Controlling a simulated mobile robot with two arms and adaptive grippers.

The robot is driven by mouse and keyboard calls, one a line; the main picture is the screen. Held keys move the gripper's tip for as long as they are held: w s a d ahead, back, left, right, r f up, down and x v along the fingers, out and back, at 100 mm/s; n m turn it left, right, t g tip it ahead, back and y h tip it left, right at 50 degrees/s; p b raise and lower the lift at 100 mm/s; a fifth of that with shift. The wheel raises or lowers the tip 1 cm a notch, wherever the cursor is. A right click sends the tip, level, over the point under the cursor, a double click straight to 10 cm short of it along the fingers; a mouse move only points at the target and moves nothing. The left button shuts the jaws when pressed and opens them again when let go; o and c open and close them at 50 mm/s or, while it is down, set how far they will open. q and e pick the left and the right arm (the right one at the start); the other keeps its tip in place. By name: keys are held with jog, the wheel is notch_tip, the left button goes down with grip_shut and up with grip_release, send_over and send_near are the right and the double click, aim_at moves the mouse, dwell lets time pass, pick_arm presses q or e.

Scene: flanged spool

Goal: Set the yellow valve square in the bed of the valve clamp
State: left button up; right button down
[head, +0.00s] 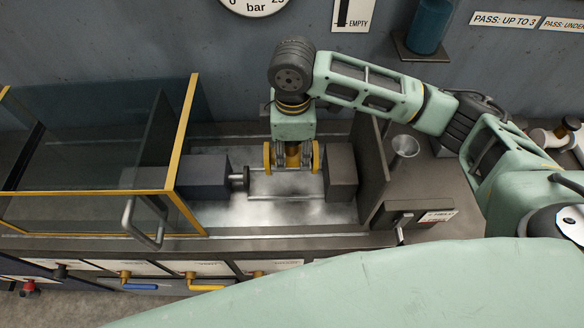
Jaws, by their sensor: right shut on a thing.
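The yellow valve (316,156) has two yellow round flanges and lies crosswise, its axis running left to right. My right gripper (292,162) points down from above and is shut on the valve's middle. The valve is over the bright metal bed of the valve clamp (285,213), between the dark left jaw with its round plunger (238,178) and the dark block (341,171) on the right. I cannot tell whether the valve touches the bed. My left gripper is not in view.
A glass guard with a yellow frame (187,130) and a handle (143,225) stands at the left of the clamp. A funnel (405,146) and a lever box (415,219) are at the right. Valves with blue and yellow handles line the front below.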

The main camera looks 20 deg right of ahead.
aim_at(293, 144)
notch_tip(293, 144, down, 5)
jog(key=shift+w+r+p, duration=0.1)
jog(key=shift+r+p, duration=0.05)
jog(key=shift+p, duration=0.3)
jog(key=shift+f+p, duration=0.35)
jog(key=shift+f, duration=1.75)
jog(key=shift+f, duration=0.1)
jog(key=c, duration=1.2)
grip_release()
notch_tip(293, 144, up, 12)
jog(key=shift+r+b, duration=0.1)
jog(key=shift+b, duration=1.15)
